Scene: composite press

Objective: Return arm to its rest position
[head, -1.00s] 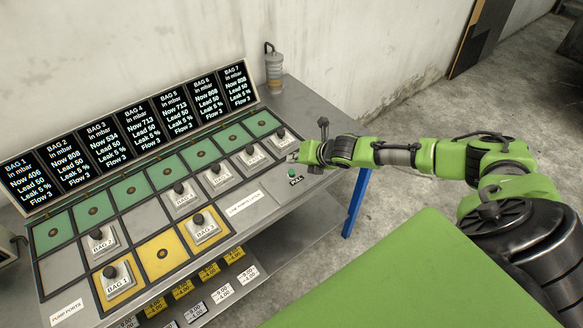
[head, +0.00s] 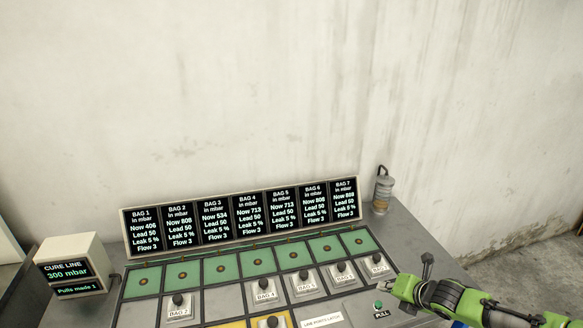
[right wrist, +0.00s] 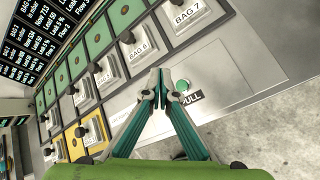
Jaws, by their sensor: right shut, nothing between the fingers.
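My right gripper (head: 393,286) is at the lower right of the head view, over the right end of the panel, just by the green PULL button (head: 378,304). In the right wrist view the two fingers (right wrist: 161,80) are together and empty, with the button (right wrist: 182,86) just beyond them to the right. I cannot tell whether they touch the panel. My right arm (head: 485,312) runs off the lower right corner. My left arm is not in view.
A display row (head: 240,217) with bag readings stands behind the panel. A box (head: 73,262) at left reads "CURE LINE 300 mbar, Pulls made 1". Bag knobs, such as BAG 7 (head: 378,268), stand up from the panel. A canister (head: 383,190) stands at back right.

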